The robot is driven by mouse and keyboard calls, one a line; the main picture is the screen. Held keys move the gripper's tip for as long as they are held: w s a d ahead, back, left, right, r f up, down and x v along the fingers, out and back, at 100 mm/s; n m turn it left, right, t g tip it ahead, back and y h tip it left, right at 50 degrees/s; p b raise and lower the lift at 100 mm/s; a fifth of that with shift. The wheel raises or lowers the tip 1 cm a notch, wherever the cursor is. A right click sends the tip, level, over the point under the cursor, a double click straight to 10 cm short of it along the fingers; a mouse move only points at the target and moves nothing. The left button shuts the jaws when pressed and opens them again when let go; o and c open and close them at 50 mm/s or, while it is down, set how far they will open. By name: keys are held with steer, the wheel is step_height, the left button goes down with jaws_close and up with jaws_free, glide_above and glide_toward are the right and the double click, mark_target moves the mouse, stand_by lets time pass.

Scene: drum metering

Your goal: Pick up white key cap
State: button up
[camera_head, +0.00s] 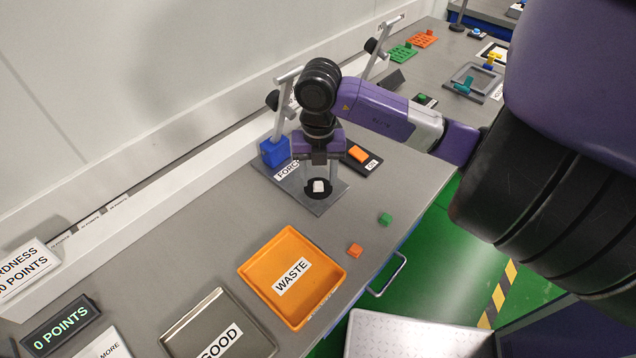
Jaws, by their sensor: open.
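The white key cap (319,186) sits on the black round spot of the grey plate (322,206) of the force station. My gripper (319,182) points down over this spot, with its fingers open on either side of the cap. The fingertips are close to the plate. I cannot tell whether either finger touches the cap.
A blue block with a grey post (274,152) stands behind the plate. An orange switch (358,153) is at its right. A green cap (385,219) and an orange cap (355,250) lie in front. The orange WASTE tray (256,252) and grey GOOD tray (187,325) are nearer.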

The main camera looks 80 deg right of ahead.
steer(key=shift+f, duration=0.7)
jaws_close()
steer(key=shift+r, duration=0.15)
